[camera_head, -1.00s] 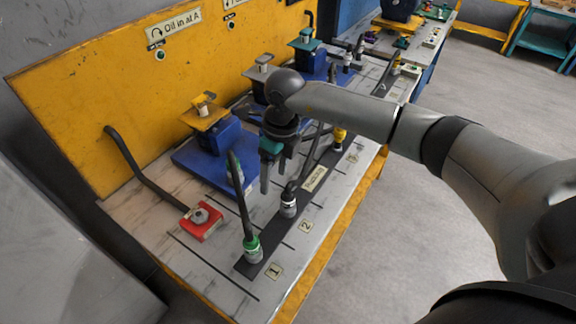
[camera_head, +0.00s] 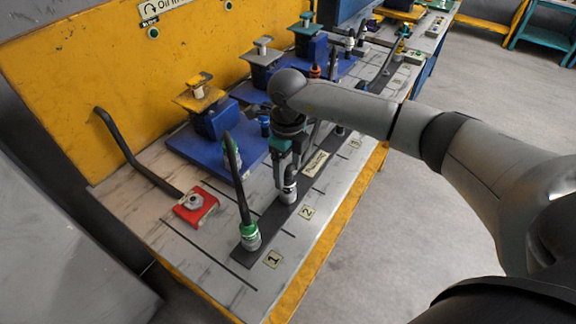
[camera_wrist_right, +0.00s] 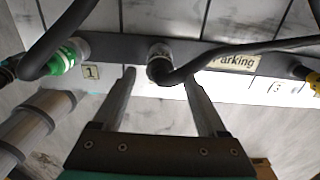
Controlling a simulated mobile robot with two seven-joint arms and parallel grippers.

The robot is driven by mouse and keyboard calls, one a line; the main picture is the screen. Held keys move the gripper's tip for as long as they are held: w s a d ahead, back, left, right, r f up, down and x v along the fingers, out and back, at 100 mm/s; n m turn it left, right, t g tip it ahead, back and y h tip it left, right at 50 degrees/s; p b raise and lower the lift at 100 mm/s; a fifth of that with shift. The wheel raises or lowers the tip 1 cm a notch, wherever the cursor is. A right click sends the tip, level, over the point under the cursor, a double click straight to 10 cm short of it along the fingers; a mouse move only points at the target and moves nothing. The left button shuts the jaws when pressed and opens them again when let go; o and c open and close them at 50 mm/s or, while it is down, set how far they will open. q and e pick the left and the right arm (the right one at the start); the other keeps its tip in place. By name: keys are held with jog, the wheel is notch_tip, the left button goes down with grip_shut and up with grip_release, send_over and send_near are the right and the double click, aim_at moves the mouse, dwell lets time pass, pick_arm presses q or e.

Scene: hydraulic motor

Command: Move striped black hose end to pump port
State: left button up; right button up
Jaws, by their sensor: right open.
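The striped black hose end (camera_head: 288,192), a dark and pale banded fitting, stands upright on a dark strip beside label 2. In the right wrist view the hose end (camera_wrist_right: 158,50) lies just beyond and between my fingertips, with its black hose bending off to the right. My right gripper (camera_head: 284,184) is open and points down around or close to this fitting; contact cannot be told. Its two fingers (camera_wrist_right: 160,76) show apart and empty in the wrist view. Blue pump units (camera_head: 212,122) stand behind on blue plates; which port is meant cannot be told. My left gripper is not in view.
A green-banded hose end (camera_head: 249,237) stands by label 1, left of the gripper. A yellow-banded hose end (camera_wrist_right: 313,80) is to the right in the wrist view. A red block (camera_head: 196,207) with a knob sits at the left. A yellow panel (camera_head: 70,80) rises behind.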

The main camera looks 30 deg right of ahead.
jog(key=shift+f+b, duration=0.45)
jog(key=shift+f, duration=0.45)
grip_shut()
dwell(0.9)
jog(key=shift+r, duration=0.25)
jog(key=shift+r+p, duration=1.4)
jog(key=shift+r, duration=0.2)
jog(key=shift+c, duration=2.4)
grip_release()
grip_shut()
